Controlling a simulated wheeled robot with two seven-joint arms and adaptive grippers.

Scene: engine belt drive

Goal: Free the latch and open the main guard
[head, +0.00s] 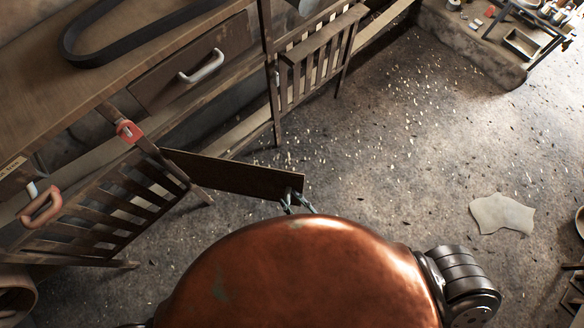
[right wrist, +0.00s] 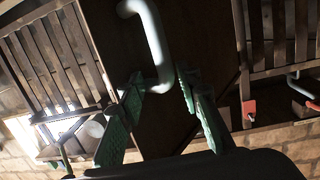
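The main guard is a dark brown panel (head: 232,175), seen nearly edge-on in the head view. It stands swung out at an angle between two slatted sections. In the right wrist view the panel (right wrist: 165,125) carries a pale bent handle (right wrist: 155,45). My right gripper (head: 298,202) is at the panel's free end. In the right wrist view its green fingers (right wrist: 160,85) are apart, one each side of the handle's lower end; firm contact cannot be told. A red latch piece (head: 128,131) sits on the left post and shows in the right wrist view (right wrist: 248,110). My left gripper is out of view.
Slatted sections stand left (head: 100,205) and right (head: 310,65). The floor to the right is mostly open, with a pale scrap (head: 502,214).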

